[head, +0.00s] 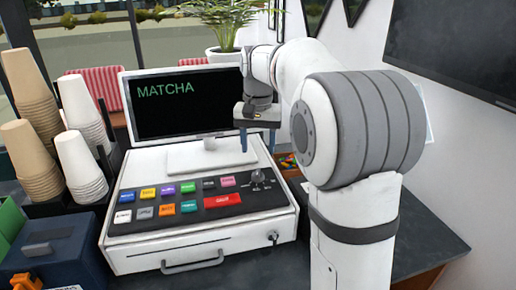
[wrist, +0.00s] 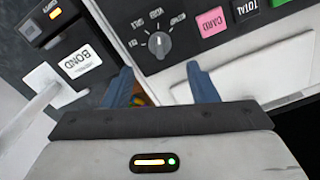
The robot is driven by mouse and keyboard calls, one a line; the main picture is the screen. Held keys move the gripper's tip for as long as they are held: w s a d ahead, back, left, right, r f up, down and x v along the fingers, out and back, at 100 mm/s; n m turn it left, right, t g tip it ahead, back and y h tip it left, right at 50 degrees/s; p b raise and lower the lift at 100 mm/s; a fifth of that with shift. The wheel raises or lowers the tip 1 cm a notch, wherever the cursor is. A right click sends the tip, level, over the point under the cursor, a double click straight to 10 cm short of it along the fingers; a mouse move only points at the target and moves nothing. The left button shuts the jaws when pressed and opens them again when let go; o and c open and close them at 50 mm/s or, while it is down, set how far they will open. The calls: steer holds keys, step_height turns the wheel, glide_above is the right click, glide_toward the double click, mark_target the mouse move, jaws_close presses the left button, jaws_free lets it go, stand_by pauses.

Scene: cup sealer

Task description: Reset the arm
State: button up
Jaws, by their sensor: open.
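My gripper (head: 248,138) hangs above the right side of the cash register, at the right edge of the monitor. Its two blue fingers are apart, with nothing between them, and they also show in the wrist view (wrist: 162,88). My white and grey arm fills the right of the head view, bent at the elbow and raised over the counter. In the wrist view, the register's round dial (wrist: 159,44) and coloured keys lie beyond the fingertips.
The cash register (head: 200,245) has a key panel and a front drawer handle. The monitor (head: 185,105) reads MATCHA. Stacked cups (head: 80,165) stand at left, with a dark blue box (head: 45,245) in front. A plant (head: 232,25) and wall are behind.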

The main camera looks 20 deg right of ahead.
steer(key=shift+s, duration=0.1)
steer(key=s+f+n+t, duration=0.1)
steer(key=s+f, duration=0.3)
steer(key=s, duration=0.8)
steer(key=s+a+f+n+t, duration=0.1)
steer(key=s+f, duration=0.4)
steer(key=s, duration=0.8)
steer(key=shift+a+f+n+t, duration=0.25)
steer(key=shift+n+t, duration=0.35)
steer(key=shift+n, duration=0.6)
